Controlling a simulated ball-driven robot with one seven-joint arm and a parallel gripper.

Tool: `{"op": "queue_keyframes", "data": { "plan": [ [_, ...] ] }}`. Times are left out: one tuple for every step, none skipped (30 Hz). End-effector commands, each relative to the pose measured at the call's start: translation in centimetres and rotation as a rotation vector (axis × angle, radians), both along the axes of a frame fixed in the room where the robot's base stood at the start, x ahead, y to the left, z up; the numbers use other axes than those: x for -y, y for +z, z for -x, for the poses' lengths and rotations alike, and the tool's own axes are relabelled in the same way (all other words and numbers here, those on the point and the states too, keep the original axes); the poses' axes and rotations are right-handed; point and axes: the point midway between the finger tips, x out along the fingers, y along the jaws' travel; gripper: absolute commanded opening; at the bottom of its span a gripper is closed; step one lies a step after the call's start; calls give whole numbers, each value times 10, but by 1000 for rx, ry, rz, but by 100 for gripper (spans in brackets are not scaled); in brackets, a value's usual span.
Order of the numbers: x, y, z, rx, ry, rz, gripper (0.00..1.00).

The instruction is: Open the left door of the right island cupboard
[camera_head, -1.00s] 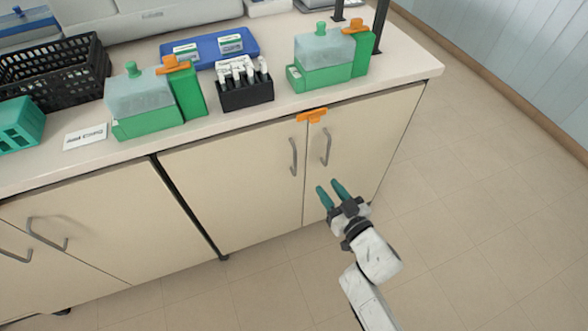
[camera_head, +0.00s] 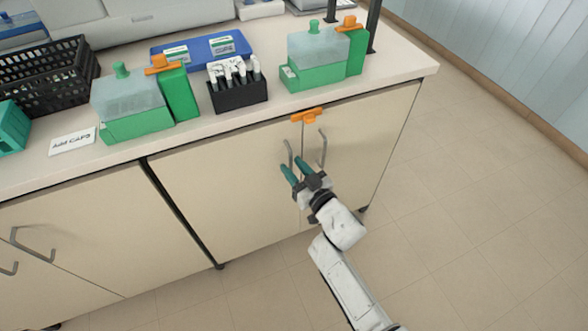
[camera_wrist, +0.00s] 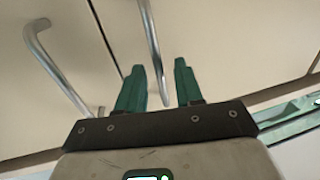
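The right island cupboard has a cream left door (camera_head: 220,180) and a narrower right door (camera_head: 365,150), both shut. The left door's grey bar handle (camera_head: 288,153) stands near the seam; the right door's handle (camera_head: 322,148) is just across it. My gripper (camera_head: 290,163) is open, its green fingers at the lower part of the left door's handle. In the wrist view, which looks turned over, this handle (camera_wrist: 150,40) runs down between the spread fingers (camera_wrist: 157,75). The other handle (camera_wrist: 50,62) is apart, to the left. I cannot tell whether the fingers touch metal.
An orange piece (camera_head: 308,115) sits at the top of the door seam, under the countertop edge. The countertop (camera_head: 270,118) holds green-based containers (camera_head: 135,105), a black rack (camera_head: 238,95) and a black basket (camera_head: 45,80). The floor (camera_head: 470,200) to the right is clear.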

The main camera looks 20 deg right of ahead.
Motion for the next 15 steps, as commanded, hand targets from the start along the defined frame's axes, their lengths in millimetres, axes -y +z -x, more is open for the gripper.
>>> {"op": "queue_keyframes", "data": {
  "plan": [
    [-1,-1,-2,-1,0,0,36],
    [-1,-1,-3,-1,0,-1,36],
    [-1,0,-4,-1,0,-1,36],
    [-1,0,-4,-1,0,-1,36],
    [-1,0,-4,-1,0,-1,36],
    [-1,0,-4,-1,0,-1,36],
    [-1,0,-4,0,0,-1,36],
    [-1,0,-4,0,0,-1,36],
    [-1,0,-4,0,0,0,36],
    [-1,0,-4,-1,0,0,36],
    [-1,0,-4,0,0,0,34],
    [-1,0,-4,0,0,0,30],
    [-1,0,-4,0,0,0,27],
    [-1,0,-4,0,0,0,24],
    [-1,0,-4,0,0,0,20]
  ]
}}
